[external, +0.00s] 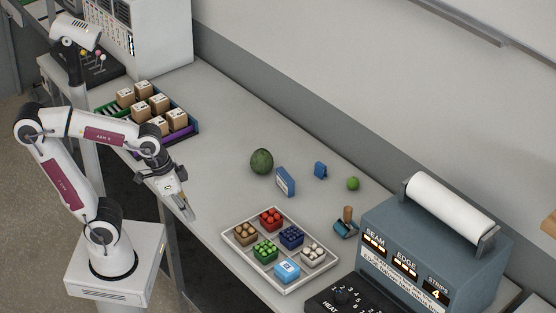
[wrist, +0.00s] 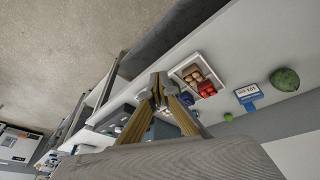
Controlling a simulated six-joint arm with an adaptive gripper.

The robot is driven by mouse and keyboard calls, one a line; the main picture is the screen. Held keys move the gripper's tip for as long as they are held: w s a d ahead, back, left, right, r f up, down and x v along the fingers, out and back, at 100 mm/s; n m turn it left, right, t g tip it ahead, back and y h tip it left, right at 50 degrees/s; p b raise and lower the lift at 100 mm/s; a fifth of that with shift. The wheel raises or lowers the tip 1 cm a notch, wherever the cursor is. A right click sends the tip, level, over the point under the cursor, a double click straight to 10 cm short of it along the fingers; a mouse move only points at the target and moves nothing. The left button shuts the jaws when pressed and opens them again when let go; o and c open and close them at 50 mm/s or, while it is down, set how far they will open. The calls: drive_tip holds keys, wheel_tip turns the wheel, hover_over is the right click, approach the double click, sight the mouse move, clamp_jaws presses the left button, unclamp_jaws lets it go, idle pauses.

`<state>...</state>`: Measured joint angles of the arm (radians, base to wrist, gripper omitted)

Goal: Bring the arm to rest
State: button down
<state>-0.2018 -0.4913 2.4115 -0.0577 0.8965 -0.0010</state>
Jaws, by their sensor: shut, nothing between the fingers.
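My gripper (external: 188,212) hangs at the front edge of the grey table (external: 222,110) in the external view, between the crate of boxes and the compartment tray. It points downward, away from both. In the wrist view my gripper (wrist: 157,82) has its fingertips together with nothing between them. My arm is bent over from its base at the left and nothing hangs from it.
A crate (external: 196,127) of several brown boxes stands behind my gripper. Bare table lies between.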

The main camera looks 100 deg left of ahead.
drive_tip(key=shift+s+d+r+m+t, duration=0.3)
drive_tip(key=shift+s+d+r+m, duration=0.15)
drive_tip(key=shift+s+d, duration=0.2)
drive_tip(key=shift+s+d+r+m+t, duration=0.3)
drive_tip(key=shift+s+d+m, duration=0.1)
drive_tip(key=shift+s+d, duration=0.25)
drive_tip(key=shift+s+d+r+m+t, duration=0.3)
drive_tip(key=shift+s+d+r+m, duration=0.2)
drive_tip(key=shift+d, duration=0.25)
